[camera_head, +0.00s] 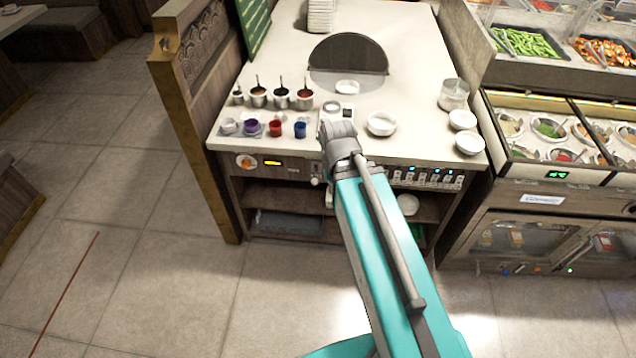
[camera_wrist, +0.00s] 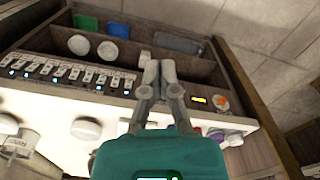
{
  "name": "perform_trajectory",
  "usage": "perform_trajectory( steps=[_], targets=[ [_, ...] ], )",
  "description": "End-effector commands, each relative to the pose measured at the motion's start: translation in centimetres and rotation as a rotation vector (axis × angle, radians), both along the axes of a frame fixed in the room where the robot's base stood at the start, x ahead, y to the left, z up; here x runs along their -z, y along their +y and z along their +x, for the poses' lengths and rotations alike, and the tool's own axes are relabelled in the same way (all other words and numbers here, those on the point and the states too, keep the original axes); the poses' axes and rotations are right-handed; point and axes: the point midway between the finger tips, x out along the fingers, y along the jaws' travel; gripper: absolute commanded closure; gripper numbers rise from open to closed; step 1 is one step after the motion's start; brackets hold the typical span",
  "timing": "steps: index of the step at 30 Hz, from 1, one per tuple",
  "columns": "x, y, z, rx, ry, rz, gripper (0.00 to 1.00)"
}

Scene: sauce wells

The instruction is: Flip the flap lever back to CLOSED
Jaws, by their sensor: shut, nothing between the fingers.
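A small pale knob (camera_head: 316,181), which looks like the flap lever, juts from the counter's front panel, just left of my wrist in the head view. Its label and exact setting are too small to read. A dark half-round flap (camera_head: 349,54) stands upright over a round opening in the worktop. My gripper (camera_wrist: 160,64) is shut and empty at the front panel, between the row of switches and the yellow display. In the wrist view the fingers cover part of the panel, and I cannot tell whether they touch the lever. In the head view my arm mostly hides the gripper.
The panel bears an orange knob (camera_head: 246,161), a yellow display (camera_head: 272,163) and a row of lit switches (camera_head: 427,178). Cups (camera_head: 275,128), sauce pots (camera_head: 281,98) and white bowls (camera_head: 381,124) stand near the worktop edge. Open shelves lie below; the floor in front is clear.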

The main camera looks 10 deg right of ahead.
Motion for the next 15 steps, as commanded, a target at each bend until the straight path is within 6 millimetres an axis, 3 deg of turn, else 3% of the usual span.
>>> perform_trajectory(
  steps=[8,15],
  targets=[
    [0.6,0.0,0.3,0.013,-0.002,0.010,1.00],
    [3.4,-0.4,1.8,0.087,-0.014,0.068,1.00]
  ],
)
